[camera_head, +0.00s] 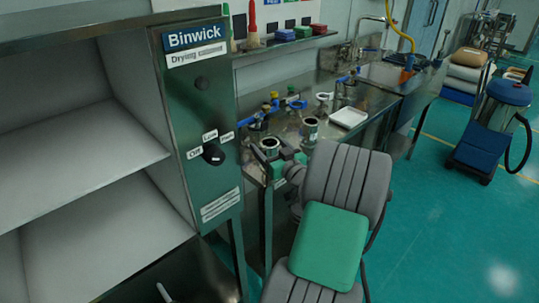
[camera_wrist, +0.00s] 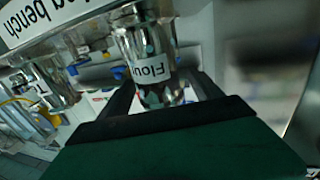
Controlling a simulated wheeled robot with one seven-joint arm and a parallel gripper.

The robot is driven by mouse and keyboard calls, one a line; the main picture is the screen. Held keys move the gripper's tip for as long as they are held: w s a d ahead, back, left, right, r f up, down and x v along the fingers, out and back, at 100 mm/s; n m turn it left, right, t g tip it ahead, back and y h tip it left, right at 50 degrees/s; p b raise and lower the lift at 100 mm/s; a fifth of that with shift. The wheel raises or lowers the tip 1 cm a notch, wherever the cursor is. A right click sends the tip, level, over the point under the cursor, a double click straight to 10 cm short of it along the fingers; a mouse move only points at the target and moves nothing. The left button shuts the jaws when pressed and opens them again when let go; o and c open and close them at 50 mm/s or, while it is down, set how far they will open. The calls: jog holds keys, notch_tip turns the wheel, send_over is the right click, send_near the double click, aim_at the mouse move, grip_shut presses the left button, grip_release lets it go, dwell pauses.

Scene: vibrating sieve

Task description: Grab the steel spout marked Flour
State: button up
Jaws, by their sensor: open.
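The steel spout marked Flour (camera_wrist: 150,48) is a shiny cylinder with a white label, seen in the wrist view. My gripper (camera_wrist: 163,88) is open, with one dark finger on each side of the spout's near end. I cannot tell whether either finger touches it. In the head view my gripper (camera_head: 279,162) is at the front edge of the steel bench, close by a steel spout (camera_head: 269,147) that appears to be this one; its label is not readable there.
Another steel spout (camera_head: 309,131) stands to the right on the bench (camera_head: 285,126). A white tray (camera_head: 348,117) lies beyond it. Blue-handled fittings (camera_head: 258,122) are behind. The Binwick cabinet (camera_head: 200,130) rises close on the left. Open floor lies to the right.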

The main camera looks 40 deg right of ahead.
jog(key=shift+c, duration=0.5)
grip_shut()
